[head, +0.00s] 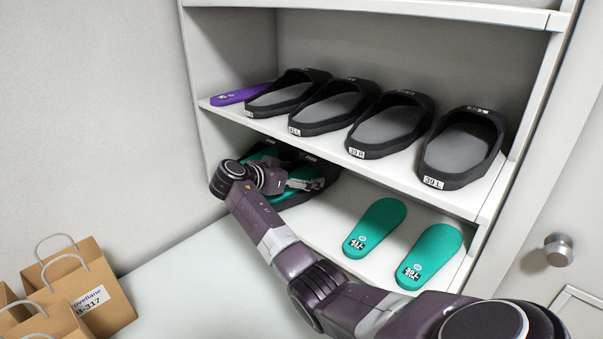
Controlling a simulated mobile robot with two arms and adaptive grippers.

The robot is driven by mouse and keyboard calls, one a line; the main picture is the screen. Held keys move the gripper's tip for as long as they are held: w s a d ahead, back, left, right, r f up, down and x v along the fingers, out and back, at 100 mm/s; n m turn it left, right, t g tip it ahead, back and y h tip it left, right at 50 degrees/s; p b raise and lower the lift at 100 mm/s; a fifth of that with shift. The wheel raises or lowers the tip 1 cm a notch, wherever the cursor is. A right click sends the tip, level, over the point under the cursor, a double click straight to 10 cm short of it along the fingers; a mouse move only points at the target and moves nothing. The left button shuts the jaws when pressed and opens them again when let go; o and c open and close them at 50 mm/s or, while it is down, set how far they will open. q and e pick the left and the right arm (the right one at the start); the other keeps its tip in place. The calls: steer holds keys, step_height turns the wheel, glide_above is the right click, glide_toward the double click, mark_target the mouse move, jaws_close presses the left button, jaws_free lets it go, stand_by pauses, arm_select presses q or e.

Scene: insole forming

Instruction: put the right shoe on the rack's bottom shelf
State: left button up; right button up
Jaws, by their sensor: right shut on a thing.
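The white rack (488,208) stands against the wall. On its lower visible shelf, at the left end, a black shoe with a teal insole (320,168) sits partly behind my right gripper (316,184). The gripper is shut on this shoe, and the wrist hides much of it. The shoe is at shelf level; I cannot tell whether it rests fully on the shelf. Another black shoe with teal inside (262,151) is just left of it, mostly hidden by the wrist and the shelf above. My left gripper is not in view.
The shelf above holds several black shoes (388,122) and a purple insole (241,94). Teal insoles lie on the lower shelf's right half, one (375,228) left of another (430,256). Paper bags (85,290) stand lower left. A door knob (559,249) is at right.

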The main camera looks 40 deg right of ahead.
steer(key=o, duration=1.4)
steer(key=shift+f, duration=0.1)
steer(key=shift+a+r, duration=0.2)
steer(key=shift+a, duration=0.4)
steer(key=b+v, duration=0.3)
steer(key=v, duration=0.6)
steer(key=shift+a+r, duration=0.15)
steer(key=shift+a, duration=0.1)
steer(key=shift+s+a+r, duration=0.15)
steer(key=shift+a+r, duration=0.2)
steer(key=shift+a, duration=0.25)
